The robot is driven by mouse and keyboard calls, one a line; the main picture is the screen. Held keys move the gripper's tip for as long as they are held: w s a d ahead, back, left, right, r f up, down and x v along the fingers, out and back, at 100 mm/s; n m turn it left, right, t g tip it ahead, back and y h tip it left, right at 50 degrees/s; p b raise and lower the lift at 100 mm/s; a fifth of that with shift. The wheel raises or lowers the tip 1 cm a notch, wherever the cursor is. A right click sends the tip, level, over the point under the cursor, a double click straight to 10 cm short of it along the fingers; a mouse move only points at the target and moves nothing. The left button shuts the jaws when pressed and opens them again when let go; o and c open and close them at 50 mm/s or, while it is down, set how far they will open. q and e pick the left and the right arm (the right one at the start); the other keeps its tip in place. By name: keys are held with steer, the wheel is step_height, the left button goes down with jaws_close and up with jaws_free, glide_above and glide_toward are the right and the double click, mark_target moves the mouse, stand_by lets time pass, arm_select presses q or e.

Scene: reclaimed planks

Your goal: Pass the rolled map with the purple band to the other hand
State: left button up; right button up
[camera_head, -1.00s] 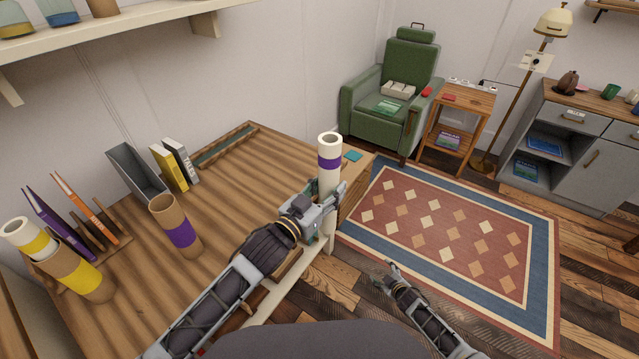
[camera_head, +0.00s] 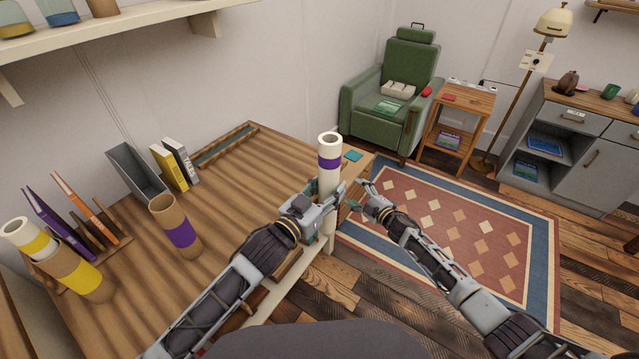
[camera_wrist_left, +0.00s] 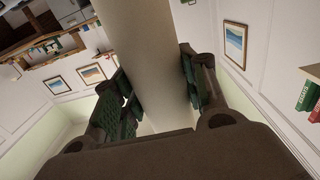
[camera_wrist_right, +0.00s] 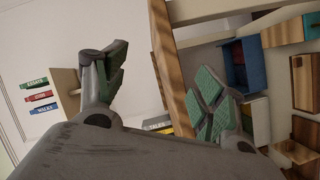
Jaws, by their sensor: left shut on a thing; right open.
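The rolled map (camera_head: 329,181) is a cream tube with a purple band (camera_head: 329,163) near its top. It stands upright in the head view, beyond the desk's front edge. My left gripper (camera_head: 331,203) is shut on the map below the band. In the left wrist view the cream tube (camera_wrist_left: 150,60) runs between the green-padded fingers (camera_wrist_left: 155,90). My right gripper (camera_head: 358,194) is open and empty, just right of the map and apart from it. The right wrist view shows its spread fingers (camera_wrist_right: 160,85) with nothing held between them.
The wooden desk (camera_head: 235,215) bears a brown tube with a purple band (camera_head: 178,228), yellow-banded tubes (camera_head: 75,272), upright books (camera_head: 170,168) and a grey holder (camera_head: 136,170). A patterned rug (camera_head: 470,225), a green armchair (camera_head: 392,90) and a side table (camera_head: 465,100) stand beyond.

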steer(key=s+a+r+n+g+y, duration=0.15)
steer(key=a+r+n+y, duration=0.35)
steer(key=r, duration=0.6)
steer(key=a+r+n+g+y, duration=0.2)
steer(key=a+r, duration=0.5)
steer(key=r, duration=0.3)
steer(key=s+a+r+n+g+y, duration=0.1)
steer(key=a+r+n+y, duration=0.4)
steer(key=r, duration=0.6)
steer(key=s+a+r+n+g+y, duration=0.25)
steer(key=s+a+r+g, duration=0.95)
steer(key=s+a+r, duration=0.8)
step_height(320, 180, down, 7)
steer(key=m+t+h, duration=0.5)
steer(key=m+t, duration=1)
steer(key=t, duration=0.3)
steer(key=s+d+f+m+h, duration=0.2)
steer(key=d+f+m+h, duration=0.1)
steer(key=d+m+h, duration=0.3)
steer(key=s+d+f+m+t+h, duration=0.1)
steer(key=s+d+f+m+h, duration=0.2)
steer(key=d+m+h, duration=0.4)
steer(key=s+d+f+m+h, duration=0.3)
steer(key=d+m+h, duration=0.4)
steer(key=d+h, duration=0.1)
steer(key=shift+s, duration=0.2)
